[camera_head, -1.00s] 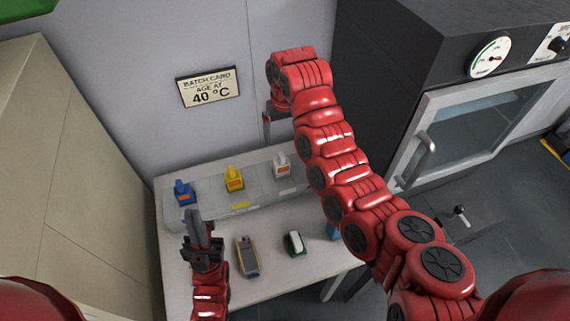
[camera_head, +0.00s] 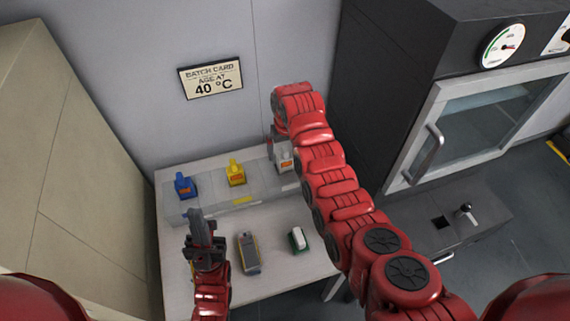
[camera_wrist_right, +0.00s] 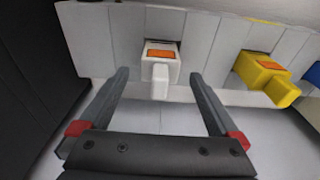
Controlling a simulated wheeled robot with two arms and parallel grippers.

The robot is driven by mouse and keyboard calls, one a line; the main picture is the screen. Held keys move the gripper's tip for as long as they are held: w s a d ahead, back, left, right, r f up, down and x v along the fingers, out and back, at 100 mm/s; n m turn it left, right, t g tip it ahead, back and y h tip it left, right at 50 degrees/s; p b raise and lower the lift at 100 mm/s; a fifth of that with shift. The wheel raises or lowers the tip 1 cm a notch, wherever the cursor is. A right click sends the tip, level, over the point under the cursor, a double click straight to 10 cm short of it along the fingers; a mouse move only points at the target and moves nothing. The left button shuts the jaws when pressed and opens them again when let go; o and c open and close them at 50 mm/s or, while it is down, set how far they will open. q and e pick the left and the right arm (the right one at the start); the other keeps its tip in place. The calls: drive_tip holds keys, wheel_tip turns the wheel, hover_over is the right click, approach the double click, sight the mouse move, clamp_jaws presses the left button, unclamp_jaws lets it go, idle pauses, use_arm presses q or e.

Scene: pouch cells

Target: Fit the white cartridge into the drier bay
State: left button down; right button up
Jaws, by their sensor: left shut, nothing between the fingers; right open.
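The white cartridge (camera_head: 284,160) with an orange label sits in the rack at the right end of its row, partly hidden by my right arm. In the right wrist view the white cartridge (camera_wrist_right: 160,68) lies ahead, between the spread fingers. My right gripper (camera_wrist_right: 158,88) is open and empty, its fingers on either side of the cartridge's line and not closed on it. My left gripper (camera_head: 198,214) is shut and empty over the table's left part. The drier bay is possibly the square opening (camera_head: 441,222) in the grey ledge at right, beside a small lever (camera_head: 466,210).
A blue cartridge (camera_head: 185,186) and a yellow cartridge (camera_head: 236,173) stand in the same rack (camera_head: 215,203). A grey handheld device (camera_head: 249,253) and a green-and-white object (camera_head: 298,240) lie on the table (camera_head: 275,275). A dark oven with a handle (camera_head: 428,155) stands at right.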

sight(285, 163)
wheel_tip(285, 163, down, 3)
drive_tip(key=shift+w+f+p, duration=0.1)
drive_tip(key=shift+w+p, duration=0.05)
drive_tip(key=shift+p, duration=0.55)
drive_tip(key=shift+w+f, duration=0.1)
drive_tip(key=shift+f, duration=0.3)
clamp_jaws()
